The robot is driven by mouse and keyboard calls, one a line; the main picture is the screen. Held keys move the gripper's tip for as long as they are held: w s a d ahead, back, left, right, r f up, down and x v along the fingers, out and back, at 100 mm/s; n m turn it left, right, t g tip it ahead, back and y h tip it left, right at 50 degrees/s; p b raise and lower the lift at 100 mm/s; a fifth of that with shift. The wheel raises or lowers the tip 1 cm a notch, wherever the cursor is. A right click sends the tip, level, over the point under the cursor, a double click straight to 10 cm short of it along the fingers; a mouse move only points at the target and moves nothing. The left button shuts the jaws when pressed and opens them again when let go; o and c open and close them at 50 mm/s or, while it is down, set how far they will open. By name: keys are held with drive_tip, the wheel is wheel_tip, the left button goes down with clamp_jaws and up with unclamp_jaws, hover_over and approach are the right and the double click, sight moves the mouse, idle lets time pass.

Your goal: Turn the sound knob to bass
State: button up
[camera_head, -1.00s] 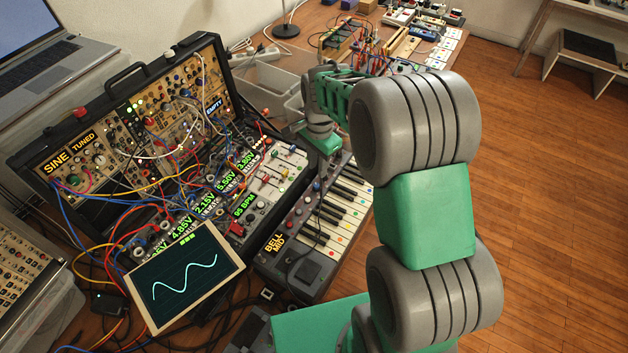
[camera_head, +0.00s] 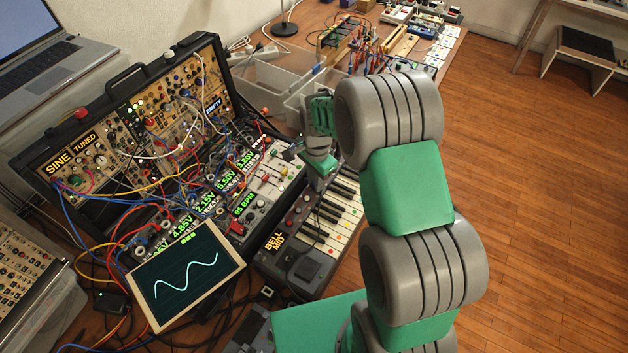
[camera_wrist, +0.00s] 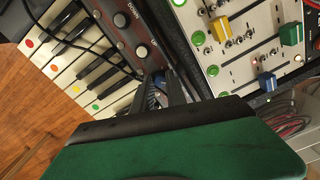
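The keyboard (camera_head: 325,225) stands on the table in the middle of the head view. Its small display (camera_head: 275,241) reads BELL and MID. A row of small knobs runs up its dark panel, including a red one (camera_head: 305,197). My gripper (camera_wrist: 161,84) is low over this panel, pointing down at it. In the wrist view, a bit of a blue knob (camera_wrist: 160,76) shows at my dark fingertips, beyond the DOWN and UP buttons (camera_wrist: 130,35). The fingers stand slightly apart. Whether they touch the knob is hidden, and most of the knob is covered.
A slider panel (camera_head: 270,180) sits close to the left of the keyboard. The synth case (camera_head: 130,130) with many loose cables and a tilted waveform screen (camera_head: 187,275) fill the left. Grey bins (camera_head: 275,85) stand behind. Wood floor lies open at right.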

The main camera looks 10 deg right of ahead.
clamp_jaws()
